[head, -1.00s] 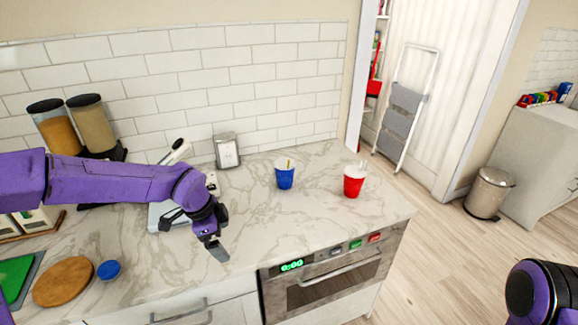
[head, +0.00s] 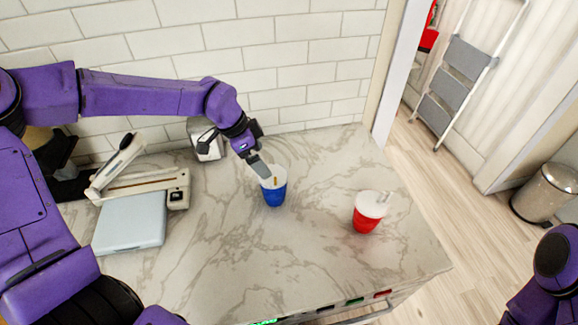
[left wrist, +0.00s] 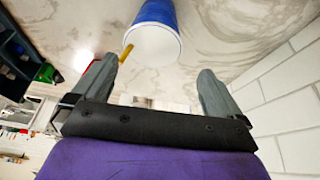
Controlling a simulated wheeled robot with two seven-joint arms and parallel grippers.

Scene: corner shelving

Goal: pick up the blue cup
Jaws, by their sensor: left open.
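The blue cup (head: 275,195) stands upright on the marble counter, with a white lid and a yellow straw. In the left wrist view its blue side (left wrist: 155,12) and pale lid are just beyond my fingertips. My left gripper (head: 262,168) is at the cup's upper left, close to the lid. In the left wrist view the jaws (left wrist: 158,69) are open, with nothing held between them. The yellow straw (left wrist: 126,54) shows near one finger; I cannot tell whether they touch. My right gripper is out of view; only part of that arm shows at the lower right.
A red cup (head: 366,224) with a white lid stands to the right on the counter (head: 310,230). A grey-white appliance (head: 133,222) and a small metal dispenser (head: 207,140) are to the left. The tiled wall (head: 290,45) is close behind. Counter around the cups is clear.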

